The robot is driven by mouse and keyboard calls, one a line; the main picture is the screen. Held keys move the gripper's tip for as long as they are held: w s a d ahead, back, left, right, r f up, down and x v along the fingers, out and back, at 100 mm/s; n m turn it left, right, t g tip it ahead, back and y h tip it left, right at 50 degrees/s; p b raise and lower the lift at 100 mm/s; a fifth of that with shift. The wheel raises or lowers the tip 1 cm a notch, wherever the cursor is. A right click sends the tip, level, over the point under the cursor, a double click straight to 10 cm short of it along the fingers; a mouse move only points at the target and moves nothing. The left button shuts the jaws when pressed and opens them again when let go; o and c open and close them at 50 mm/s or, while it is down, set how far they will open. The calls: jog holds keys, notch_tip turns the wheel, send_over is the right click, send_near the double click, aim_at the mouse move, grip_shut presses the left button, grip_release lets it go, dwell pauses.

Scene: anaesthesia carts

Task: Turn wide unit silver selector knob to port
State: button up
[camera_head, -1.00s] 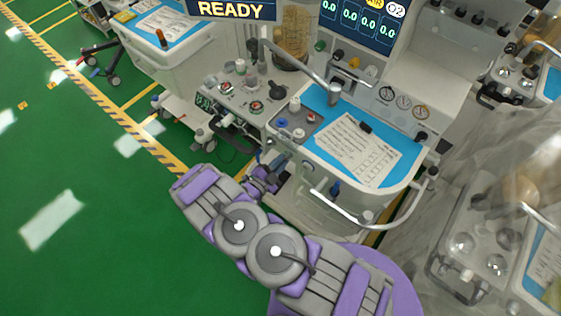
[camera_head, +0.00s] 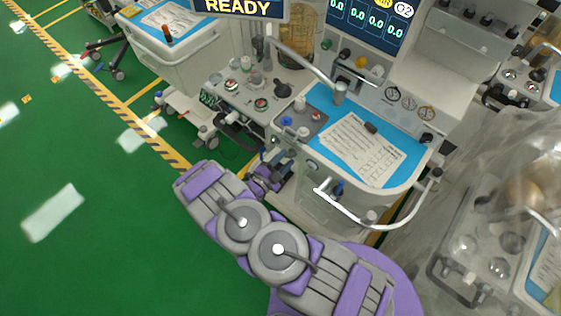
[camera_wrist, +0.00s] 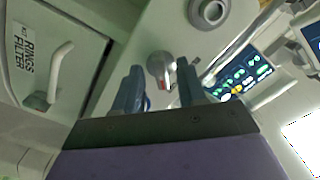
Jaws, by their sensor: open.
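A silver knob (camera_wrist: 160,66) with a small red mark shows in the wrist view, on a pale panel beyond my fingers. My gripper (camera_wrist: 159,72) is open, with one blue-grey finger on each side of the knob in the picture. I cannot tell how far the fingertips are from it. In the head view my gripper (camera_head: 268,174) is low at the left front of the near anaesthesia machine (camera_head: 330,205), below its worktop. The knob cannot be made out there. The red mark is too small to read for direction.
In the wrist view, a drawer front (camera_wrist: 50,55) with a handle is at left and a grey round fitting (camera_wrist: 208,12) at the top. In the head view, a curved rail (camera_head: 365,217) fronts the machine, and a plastic-covered unit (camera_head: 470,220) stands right.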

jog(key=shift+s+a, duration=0.1)
jog(key=shift+s, duration=0.05)
jog(key=p+v, duration=0.1)
jog(key=v, duration=1.6)
jog(key=shift+a+f, duration=0.15)
